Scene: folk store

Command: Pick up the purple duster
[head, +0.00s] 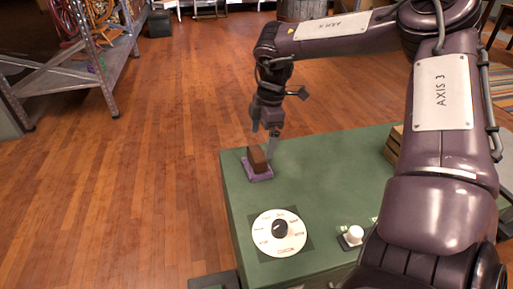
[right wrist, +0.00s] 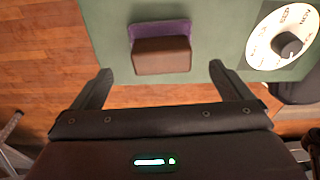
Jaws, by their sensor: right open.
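The purple duster (head: 257,167) has a purple pad under a brown block-like handle. It lies near the far left corner of the green table (head: 314,196). My right gripper (head: 269,140) is just above and beside it, pointing down. In the right wrist view the duster (right wrist: 162,53) lies ahead of and between the two spread fingers of the gripper (right wrist: 160,78). The fingers are open and empty, and no contact with the duster shows. My left gripper is not in view.
A white round dial (head: 279,233) with a black knob sits on the table near its front left. A small white knob (head: 354,235) is to its right. Wooden pieces (head: 394,145) are at the right edge. A metal shelf (head: 75,75) stands on the wooden floor at the left.

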